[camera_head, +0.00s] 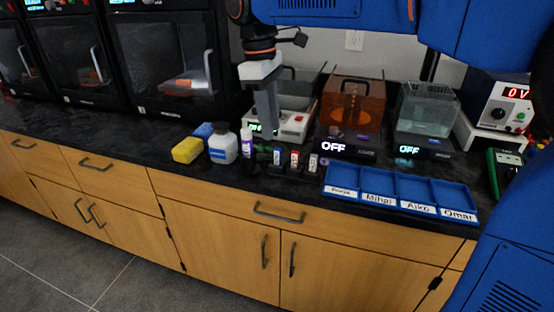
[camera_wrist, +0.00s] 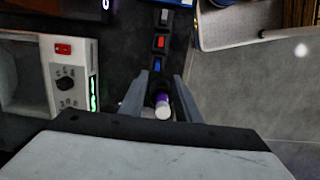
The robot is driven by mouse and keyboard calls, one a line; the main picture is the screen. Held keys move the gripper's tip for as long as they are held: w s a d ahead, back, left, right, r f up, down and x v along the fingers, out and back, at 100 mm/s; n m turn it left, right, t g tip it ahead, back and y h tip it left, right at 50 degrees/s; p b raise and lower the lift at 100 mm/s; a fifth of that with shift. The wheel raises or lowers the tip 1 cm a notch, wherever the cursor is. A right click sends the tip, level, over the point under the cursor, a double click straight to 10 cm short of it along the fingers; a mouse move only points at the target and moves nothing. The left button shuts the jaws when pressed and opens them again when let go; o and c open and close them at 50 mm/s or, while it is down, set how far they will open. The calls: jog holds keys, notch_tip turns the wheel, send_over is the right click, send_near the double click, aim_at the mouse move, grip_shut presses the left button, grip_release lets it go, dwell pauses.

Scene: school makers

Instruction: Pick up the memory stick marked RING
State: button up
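Three small memory sticks stand in a row of black holders on the dark counter: a blue one (camera_head: 277,156), a red one (camera_head: 294,159) and a whitish one (camera_head: 313,162). In the wrist view the blue stick (camera_wrist: 157,64), red stick (camera_wrist: 160,41) and whitish stick (camera_wrist: 164,16) run away from the fingers. Their markings are too small to read, so I cannot tell which says RING. My gripper (camera_head: 268,120) points down above the counter, behind and above the row. In the wrist view its fingers (camera_wrist: 160,78) are apart and empty, with the blue stick just beyond the tips.
A purple glue stick (camera_head: 246,141) stands left of the row; it shows between the fingers below. A white bottle (camera_head: 222,147) and yellow sponge (camera_head: 187,150) are further left. A blue name-labelled tray (camera_head: 400,187) lies right. Machines, including an orange-covered one (camera_head: 353,102), stand behind.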

aim_at(277, 149)
jog(key=shift+d+f, duration=0.2)
jog(key=shift+f, duration=1.05)
jog(key=shift+d+f, duration=0.2)
jog(key=shift+f, duration=0.65)
jog(key=shift+d+f, duration=0.25)
jog(key=shift+f, duration=0.65)
jog(key=shift+d+f, duration=0.2)
jog(key=shift+f, duration=0.65)
grip_shut()
